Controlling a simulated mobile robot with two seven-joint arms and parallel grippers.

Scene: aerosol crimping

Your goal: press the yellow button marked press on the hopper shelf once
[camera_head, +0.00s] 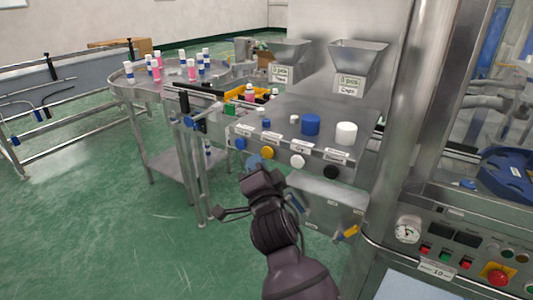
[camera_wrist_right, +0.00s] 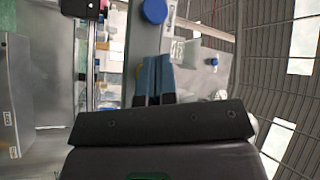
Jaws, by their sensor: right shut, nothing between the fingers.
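The yellow button (camera_head: 267,152) sits on the front face of the hopper shelf (camera_head: 290,125), between a blue button (camera_head: 240,144) and a white button (camera_head: 297,161). Its label is too small to read. My right gripper (camera_head: 254,161) is shut and empty, its blue fingertips just below and left of the yellow button. I cannot tell whether they touch the shelf. In the right wrist view the closed fingers (camera_wrist_right: 154,80) point toward the shelf face, with the blue button (camera_wrist_right: 154,11) above them; the yellow button is not clearly visible there. My left gripper is not in view.
A black button (camera_head: 331,172) is at the shelf's right end. Blue and white caps (camera_head: 311,125) stand on top, below two metal hoppers (camera_head: 358,62). A round table (camera_head: 150,82) with several bottles is at the left. A control panel (camera_head: 465,250) is at the right.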

